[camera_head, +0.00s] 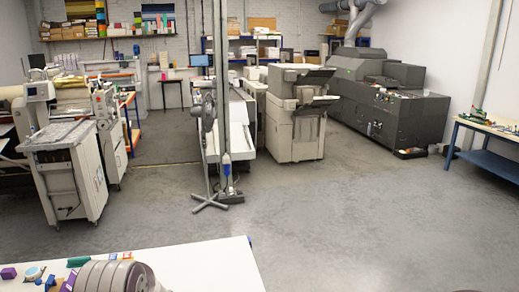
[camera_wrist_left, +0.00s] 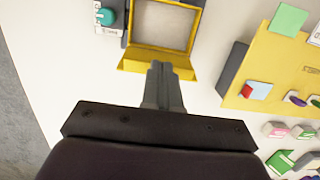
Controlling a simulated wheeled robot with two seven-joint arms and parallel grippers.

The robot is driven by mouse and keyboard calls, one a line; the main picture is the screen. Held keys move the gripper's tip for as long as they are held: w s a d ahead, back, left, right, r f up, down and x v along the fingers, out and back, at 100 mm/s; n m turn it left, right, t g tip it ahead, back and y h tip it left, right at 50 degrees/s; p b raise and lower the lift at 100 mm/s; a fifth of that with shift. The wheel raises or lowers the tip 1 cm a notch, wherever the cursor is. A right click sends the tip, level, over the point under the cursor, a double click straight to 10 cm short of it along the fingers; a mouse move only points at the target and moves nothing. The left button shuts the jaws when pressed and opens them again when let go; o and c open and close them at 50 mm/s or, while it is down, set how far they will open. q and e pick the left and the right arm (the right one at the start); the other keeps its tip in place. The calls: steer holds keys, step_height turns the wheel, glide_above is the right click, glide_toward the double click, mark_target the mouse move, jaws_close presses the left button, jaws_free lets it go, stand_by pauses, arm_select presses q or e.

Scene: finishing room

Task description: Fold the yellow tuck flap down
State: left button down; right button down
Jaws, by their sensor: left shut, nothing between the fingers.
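In the left wrist view, a yellow-edged box (camera_wrist_left: 196,27) with a pale grey inside lies at the top centre. The yellow tuck flap (camera_wrist_left: 132,62) spreads out from its near edge, toward my gripper, and is not folded over the box. My left gripper (camera_wrist_left: 161,67) is shut and empty. Its fingertips overlap the middle of the flap in this view; I cannot tell whether they touch it. The fingers hide part of the flap. In the head view, neither the box nor a gripper shows. My right gripper is in neither view.
In the left wrist view, a teal knob (camera_wrist_left: 106,17) on a grey unit stands left of the box. A yellow board (camera_wrist_left: 268,62) with small items lies right, with pink and green pieces below it. In the head view, the white table (camera_head: 215,265) has bare room at right.

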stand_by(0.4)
arm_select(q)
step_height(320, 180, up, 10)
steer(key=p, duration=0.7)
steer(key=shift+p, duration=0.3)
steer(key=shift+f, duration=0.1)
